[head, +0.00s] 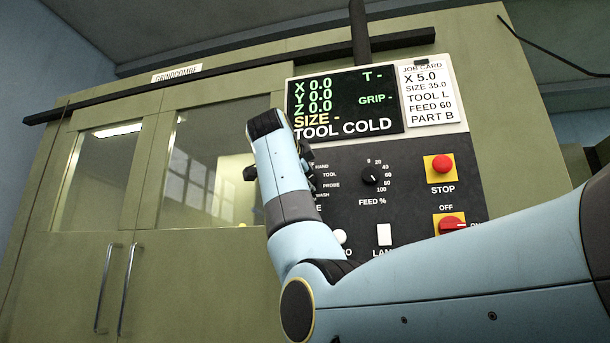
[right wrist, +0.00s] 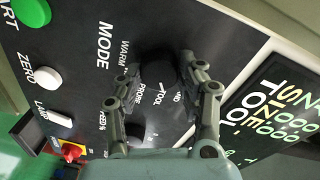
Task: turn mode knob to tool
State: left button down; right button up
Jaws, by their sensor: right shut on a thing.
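The black mode knob (right wrist: 158,70) is on the dark panel, between the two fingers of my right gripper (right wrist: 160,68) in the right wrist view. The fingers are shut on it from both sides. The labels WARM, PROBE, TOOL and HAND fan around the knob. A short pale mark at the knob's edge lies near TOOL, but I cannot tell exactly where it points. In the head view my right arm hides the knob, and only dark bits of the right gripper (head: 306,167) show beside the labels. My left gripper is not in view.
The screen (head: 345,100) reads TOOL COLD, with SIZE and T blank. A job card (head: 431,94) hangs beside it. The feed knob (head: 370,176), stop button (head: 442,164) and red off/on switch (head: 450,224) are right of my gripper. Doors with handles (head: 105,288) are left.

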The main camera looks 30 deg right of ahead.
jog(key=shift+m, duration=1.2)
jog(key=shift+f, duration=0.1)
jog(key=o, duration=1.2)
jog(key=shift+c, duration=0.2)
jog(key=shift+s, duration=0.1)
jog(key=v, duration=1.2)
